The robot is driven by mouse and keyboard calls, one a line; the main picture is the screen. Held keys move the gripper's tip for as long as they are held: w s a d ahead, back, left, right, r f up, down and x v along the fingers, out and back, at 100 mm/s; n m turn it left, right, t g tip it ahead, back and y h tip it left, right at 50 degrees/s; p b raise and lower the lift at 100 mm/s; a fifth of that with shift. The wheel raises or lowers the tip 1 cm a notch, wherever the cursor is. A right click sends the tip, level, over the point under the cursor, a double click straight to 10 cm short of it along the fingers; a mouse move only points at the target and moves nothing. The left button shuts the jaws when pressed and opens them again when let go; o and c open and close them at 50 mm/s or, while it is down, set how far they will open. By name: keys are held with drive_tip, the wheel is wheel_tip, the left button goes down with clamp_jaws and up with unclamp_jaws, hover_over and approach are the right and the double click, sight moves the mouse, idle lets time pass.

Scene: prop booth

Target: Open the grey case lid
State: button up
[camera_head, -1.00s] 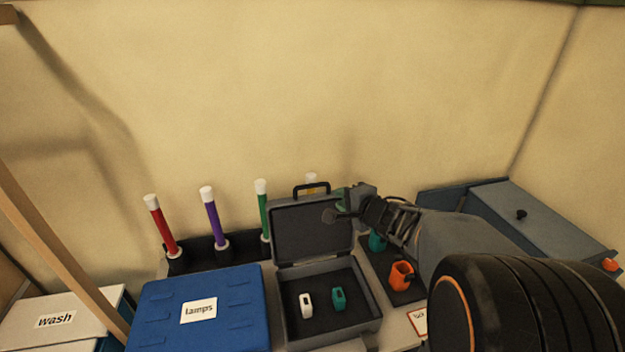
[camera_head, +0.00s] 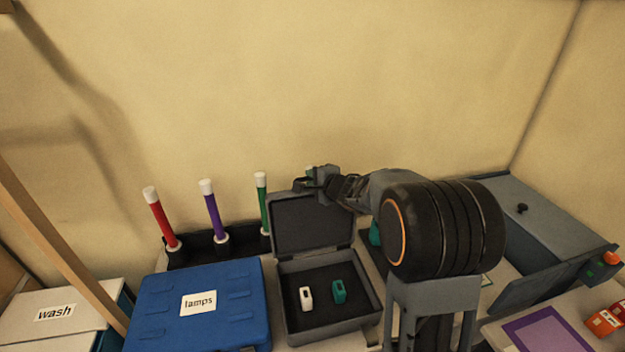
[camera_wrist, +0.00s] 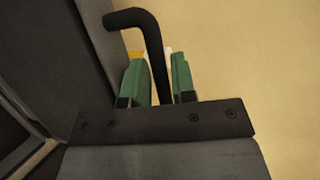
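The grey case (camera_head: 350,330) stands on the table with its lid (camera_head: 312,225) raised, leaning slightly back. Its dark inside holds a white item (camera_head: 306,298) and a teal item (camera_head: 339,291). My gripper (camera_head: 318,180) is at the top edge of the lid, by the handle. In the wrist view, the black handle (camera_wrist: 157,62) passes between the two green fingers of my gripper (camera_wrist: 161,78). The lid (camera_wrist: 80,50) is to their left. The fingers look close to the handle on both sides; whether they press on it does not show.
A blue case (camera_head: 230,315) labelled "lamps" stands left of the grey case. Red (camera_head: 160,220), purple (camera_head: 212,215) and green (camera_head: 263,205) tubes stand behind. A grey-blue box (camera_head: 550,225) is at right. The wall is close behind the tubes.

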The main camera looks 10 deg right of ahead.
drive_tip(key=shift+w+a+f, duration=0.1)
drive_tip(key=shift+w+a, duration=0.05)
drive_tip(key=shift+w, duration=0.15)
clamp_jaws()
